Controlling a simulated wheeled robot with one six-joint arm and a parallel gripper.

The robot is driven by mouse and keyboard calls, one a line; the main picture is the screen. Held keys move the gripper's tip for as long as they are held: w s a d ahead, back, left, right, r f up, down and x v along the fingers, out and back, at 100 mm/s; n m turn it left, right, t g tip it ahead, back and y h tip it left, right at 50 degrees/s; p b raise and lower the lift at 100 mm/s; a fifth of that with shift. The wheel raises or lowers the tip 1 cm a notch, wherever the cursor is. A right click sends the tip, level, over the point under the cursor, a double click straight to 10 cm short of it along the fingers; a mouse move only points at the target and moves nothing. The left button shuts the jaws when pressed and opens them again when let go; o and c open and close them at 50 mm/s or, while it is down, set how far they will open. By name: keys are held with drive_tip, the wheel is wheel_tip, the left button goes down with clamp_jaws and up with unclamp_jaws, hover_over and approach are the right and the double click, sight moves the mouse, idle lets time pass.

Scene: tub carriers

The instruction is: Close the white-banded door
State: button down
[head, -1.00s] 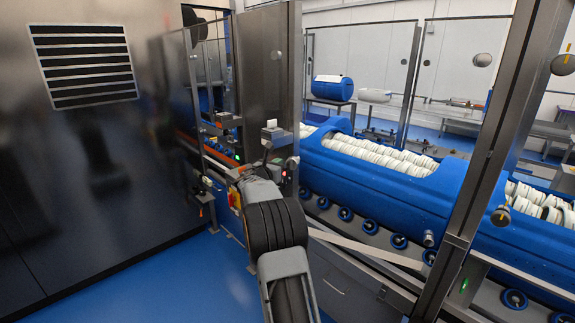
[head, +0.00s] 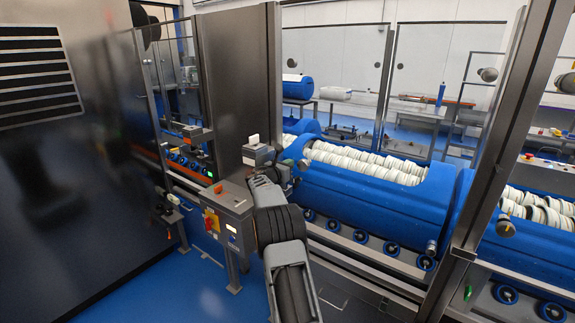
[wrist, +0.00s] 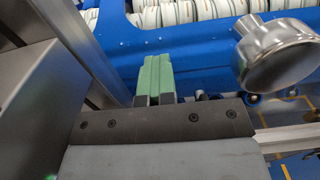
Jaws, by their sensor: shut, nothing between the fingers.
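A pale white band (head: 365,277) runs low across the clear guard door in the head view, in front of the blue tub carrier (head: 380,207). A pale bar, probably the same band, shows at the lower right of the wrist view (wrist: 292,137). My gripper (wrist: 156,76) has its green fingers together, with nothing between them. They point toward the blue carrier. A round metal knob (wrist: 277,52) is close on their right, with a visible gap. In the head view my wrist hides much of the fingers. How far the door stands open is hard to tell.
A steel post (head: 500,150) stands at the right and a broad steel column (head: 236,90) at the left. A control box with a red and yellow switch (head: 212,220) stands left of my arm. Blue floor (head: 190,295) is free at lower left.

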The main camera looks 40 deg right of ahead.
drive_tip(key=shift+s+d+r, duration=0.25)
drive_tip(key=shift+d+r, duration=0.1)
drive_tip(key=shift+r, duration=0.2)
drive_tip(key=f+b+v, duration=0.1)
drive_tip(key=b+v, duration=0.4)
drive_tip(key=v, duration=0.9)
drive_tip(key=shift+a, duration=0.35)
